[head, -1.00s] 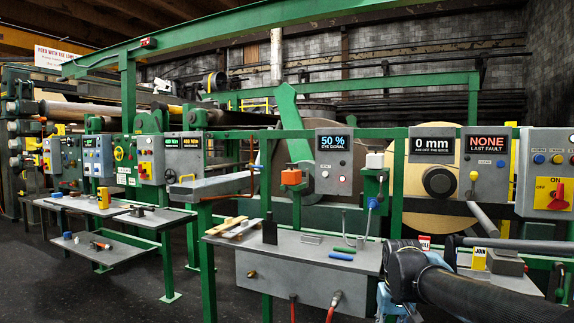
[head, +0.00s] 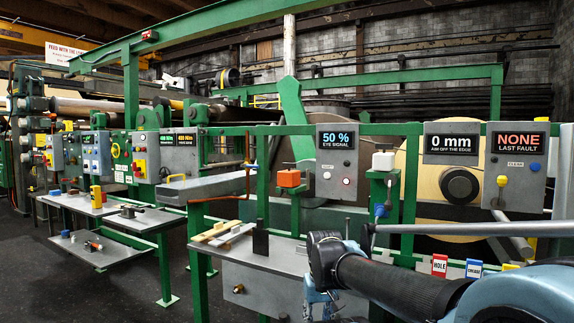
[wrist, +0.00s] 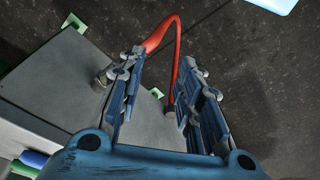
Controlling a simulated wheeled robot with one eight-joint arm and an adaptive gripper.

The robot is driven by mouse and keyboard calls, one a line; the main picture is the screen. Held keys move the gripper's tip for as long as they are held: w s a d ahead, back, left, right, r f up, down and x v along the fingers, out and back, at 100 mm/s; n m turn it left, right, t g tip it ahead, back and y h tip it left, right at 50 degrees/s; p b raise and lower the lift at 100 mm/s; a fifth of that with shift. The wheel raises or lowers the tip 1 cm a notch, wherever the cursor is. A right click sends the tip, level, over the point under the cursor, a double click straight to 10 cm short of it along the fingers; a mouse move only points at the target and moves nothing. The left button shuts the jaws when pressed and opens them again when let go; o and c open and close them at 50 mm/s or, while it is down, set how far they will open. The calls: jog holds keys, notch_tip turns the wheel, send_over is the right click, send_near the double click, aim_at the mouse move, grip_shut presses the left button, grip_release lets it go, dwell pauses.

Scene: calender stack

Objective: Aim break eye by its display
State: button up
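The eye signal display (head: 337,138) reads 50 %, on a grey panel with a red and a white button. The aim display (head: 452,145) reads 0 mm, "aim off the edge", above a black dial (head: 460,185). An orange box (head: 289,178) and a white box (head: 383,160) sit on green posts either side of the eye panel; I cannot tell which is the break eye. My gripper (wrist: 163,62) is open in the wrist view, with a red hose (wrist: 177,75) behind its fingers. It appears empty. In the head view my arm hides its fingertips.
A grey bench (head: 265,258) with wooden pieces and a black block stands left of my arm. A last-fault panel (head: 520,139) reads NONE. Dark floor (head: 100,285) is open at lower left.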

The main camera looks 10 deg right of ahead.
jog(key=w+d+r+n+y, duration=0.1)
jog(key=w+r+n, duration=0.1)
jog(key=w+r, duration=1.25)
jog(key=w+r+n+y, duration=0.1)
jog(key=w+r+n, duration=0.2)
jog(key=w+r, duration=1.15)
jog(key=w+d+r+n, duration=0.15)
jog(key=w+r, duration=0.85)
jog(key=r, duration=1)
jog(key=w+d+r+n+y, duration=0.1)
jog(key=w+d+r+n, duration=0.15)
jog(key=w, duration=0.35)
jog(key=w+d+r+n+y, duration=0.1)
jog(key=w+r+n, duration=0.1)
jog(key=w+r, duration=0.35)
send_over(289, 174)
jog(key=w+d, duration=0.1)
jog(key=w, duration=0.4)
notch_tip(289, 174, down, 17)
jog(key=shift+s+d+f, duration=0.1)
jog(key=shift+s, duration=0.05)
grip_shut()
